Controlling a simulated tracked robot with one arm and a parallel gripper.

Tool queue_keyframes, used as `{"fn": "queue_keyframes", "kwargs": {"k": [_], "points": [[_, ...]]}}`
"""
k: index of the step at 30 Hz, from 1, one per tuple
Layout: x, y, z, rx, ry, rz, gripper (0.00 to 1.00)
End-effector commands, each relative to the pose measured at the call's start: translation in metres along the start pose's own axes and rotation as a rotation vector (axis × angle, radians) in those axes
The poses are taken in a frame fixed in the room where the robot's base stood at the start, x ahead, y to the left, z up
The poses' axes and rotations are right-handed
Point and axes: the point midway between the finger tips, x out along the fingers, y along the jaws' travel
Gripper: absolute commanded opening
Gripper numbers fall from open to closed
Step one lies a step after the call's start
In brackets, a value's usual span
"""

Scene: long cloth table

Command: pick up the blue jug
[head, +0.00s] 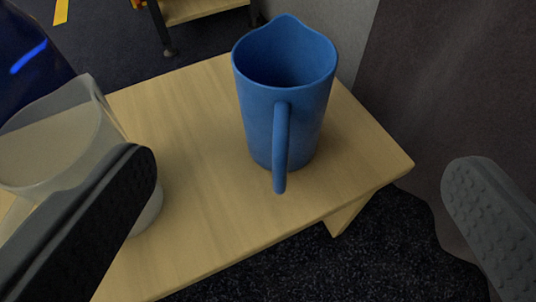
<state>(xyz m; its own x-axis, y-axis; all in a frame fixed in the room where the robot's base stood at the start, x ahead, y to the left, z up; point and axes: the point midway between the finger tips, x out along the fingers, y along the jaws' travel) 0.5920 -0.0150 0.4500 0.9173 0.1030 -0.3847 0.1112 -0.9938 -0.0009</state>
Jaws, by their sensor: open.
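The blue jug (262,125) stands upright on a light wooden table (190,190), near the table's right end. Its open top and spout are at the far side, and its handle (281,150) faces me. My gripper (300,180) is open, with one dark padded finger at the lower left and the other at the lower right. The jug appears between the two fingers in the picture, farther off, and neither finger touches it. The left finger covers part of the table and of a translucent jug.
The translucent jug (60,140) stands on the table at the left, partly behind my left finger. A dark blue object (25,45) is behind it, cut by the frame edge. A grey-brown surface (450,90) rises right of the table. Dark carpet (380,240) lies below.

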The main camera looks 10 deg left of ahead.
Motion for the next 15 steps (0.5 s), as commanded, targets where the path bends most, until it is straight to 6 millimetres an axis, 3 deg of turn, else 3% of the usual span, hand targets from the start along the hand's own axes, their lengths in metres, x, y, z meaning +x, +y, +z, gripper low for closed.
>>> {"fn": "queue_keyframes", "kwargs": {"k": [9, 15], "points": [[0.054, -0.002, -0.001, -0.003, 0.007, -0.001, 0.95], [0.076, -0.001, -0.002, -0.002, 0.006, -0.001, 0.95]]}}
